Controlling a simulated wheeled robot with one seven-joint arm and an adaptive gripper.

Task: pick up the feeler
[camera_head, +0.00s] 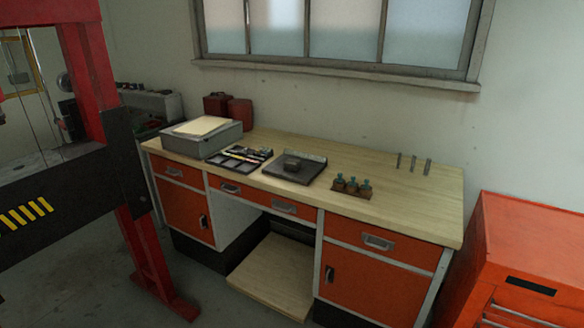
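I cannot single out the feeler for certain at this distance. Three thin grey upright pieces (413,163) stand in a row toward the right of the workbench top, and they are too small to identify. A dark flat plate (296,172) lies at the middle of the bench with a small dark block (291,163) on it. A black compartment tray (240,158) with small items lies left of the plate. My gripper is not in this view.
The wooden workbench (420,205) has orange drawers. A small rack (352,190) with teal-topped pieces stands near its front edge. A grey box (201,138) stands at left. An orange cabinet (530,240) stands right; a red press frame (85,70) stands left.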

